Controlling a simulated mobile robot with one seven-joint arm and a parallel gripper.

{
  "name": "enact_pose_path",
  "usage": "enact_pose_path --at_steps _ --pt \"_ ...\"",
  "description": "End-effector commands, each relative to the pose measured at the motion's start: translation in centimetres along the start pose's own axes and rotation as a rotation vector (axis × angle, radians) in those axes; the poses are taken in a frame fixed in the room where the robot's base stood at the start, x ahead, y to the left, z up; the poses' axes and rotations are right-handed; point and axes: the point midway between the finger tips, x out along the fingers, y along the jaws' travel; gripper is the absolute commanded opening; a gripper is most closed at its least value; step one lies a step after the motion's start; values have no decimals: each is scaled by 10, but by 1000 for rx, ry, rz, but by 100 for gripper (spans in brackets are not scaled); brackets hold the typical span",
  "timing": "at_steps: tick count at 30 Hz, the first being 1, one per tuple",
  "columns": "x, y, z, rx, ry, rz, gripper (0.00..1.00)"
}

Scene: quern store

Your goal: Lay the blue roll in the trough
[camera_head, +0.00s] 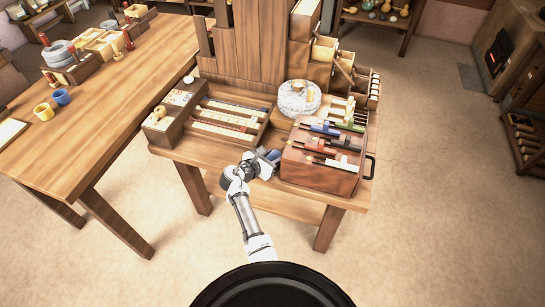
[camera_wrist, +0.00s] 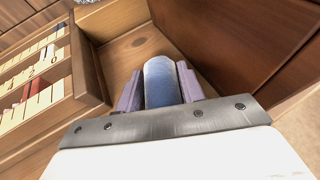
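My gripper (camera_wrist: 159,88) has its two purple-grey fingers on either side of the blue roll (camera_wrist: 161,80), which fills the space between them. In the head view my gripper (camera_head: 268,160) is low over the front of the table, between the flat wooden tray and the wooden box with coloured pieces. The blue roll shows there only as a small blue patch. In the wrist view the roll's far end points at a brown wooden surface (camera_wrist: 128,50); I cannot tell whether it touches it. I cannot tell for sure which container is the trough.
The wooden tray (camera_head: 228,121) with numbered strips is left of my gripper. The wooden box (camera_head: 318,177) with coloured pieces is close on the right. A round pale stone (camera_head: 298,100) stands behind.

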Motion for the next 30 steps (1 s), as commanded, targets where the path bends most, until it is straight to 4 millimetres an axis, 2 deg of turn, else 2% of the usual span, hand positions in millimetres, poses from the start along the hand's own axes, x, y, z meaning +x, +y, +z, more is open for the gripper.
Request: enact_pose_path --at_steps 1,4,9,21,25,30 --pt "1 -4 -6 -1 10 -9 41" --pt "2 -4 -6 -1 11 -10 41" --pt "-3 -4 2 1 13 -10 41" --pt "-87 -1 2 1 7 -2 41" --pt "-107 -1 4 0 6 -4 41" --pt "-120 -1 5 0 5 -5 41"
